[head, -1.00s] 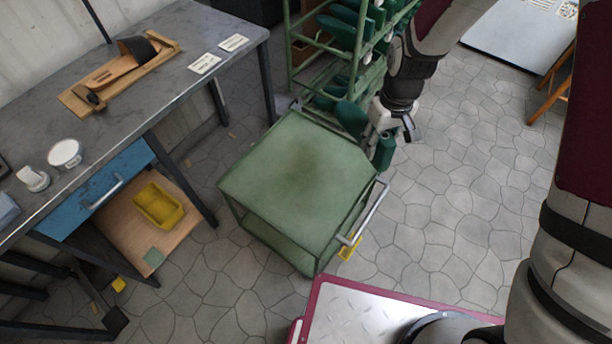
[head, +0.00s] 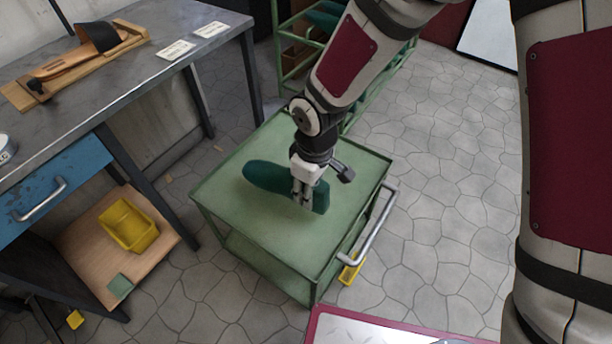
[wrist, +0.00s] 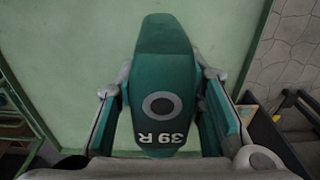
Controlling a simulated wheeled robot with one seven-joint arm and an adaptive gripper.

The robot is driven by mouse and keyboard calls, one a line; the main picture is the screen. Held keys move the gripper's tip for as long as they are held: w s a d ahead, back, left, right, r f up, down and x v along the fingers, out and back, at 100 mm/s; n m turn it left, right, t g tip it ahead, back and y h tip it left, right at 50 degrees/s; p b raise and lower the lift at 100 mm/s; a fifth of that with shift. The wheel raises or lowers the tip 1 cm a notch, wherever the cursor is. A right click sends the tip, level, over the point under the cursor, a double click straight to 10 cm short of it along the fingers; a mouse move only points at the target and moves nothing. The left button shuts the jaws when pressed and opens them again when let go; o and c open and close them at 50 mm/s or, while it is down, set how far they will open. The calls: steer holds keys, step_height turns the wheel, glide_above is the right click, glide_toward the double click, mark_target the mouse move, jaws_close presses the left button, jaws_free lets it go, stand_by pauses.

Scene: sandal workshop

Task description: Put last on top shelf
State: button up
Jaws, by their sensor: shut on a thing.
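A dark green shoe last (head: 267,178) lies over the top shelf of the green cart (head: 225,196), its toe toward the left in the head view. In the wrist view the last (wrist: 163,75) shows a grey ring and the marking "39 R". My gripper (head: 307,200) is shut on the last near its right end. In the wrist view its fingers (wrist: 165,115) stand on either side of the last. The last is at or just above the shelf surface; I cannot tell if it touches.
A rack (head: 290,60) holding lasts stands behind the cart, partly hidden by my arm. A workbench (head: 120,85) with a sandal on a board (head: 75,62) is at the left. A yellow bin (head: 128,226) sits below it. The cart's handle (head: 372,235) is at its right.

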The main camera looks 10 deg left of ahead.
steer(key=w+d+b, duration=0.1)
steer(key=w, duration=0.4)
steer(key=w+d+f+b, duration=0.1)
steer(key=w, duration=0.4)
steer(key=w+d+b, duration=0.1)
steer(key=w, duration=0.4)
steer(key=shift+d+f, duration=0.25)
steer(key=shift+f+b, duration=1.05)
steer(key=shift+f, duration=0.75)
steer(key=shift+r, duration=0.1)
steer(key=o, duration=0.7)
steer(key=shift+f, duration=0.2)
steer(key=o, duration=0.4)
steer(key=shift+o, duration=0.2)
steer(key=shift+r, duration=0.15)
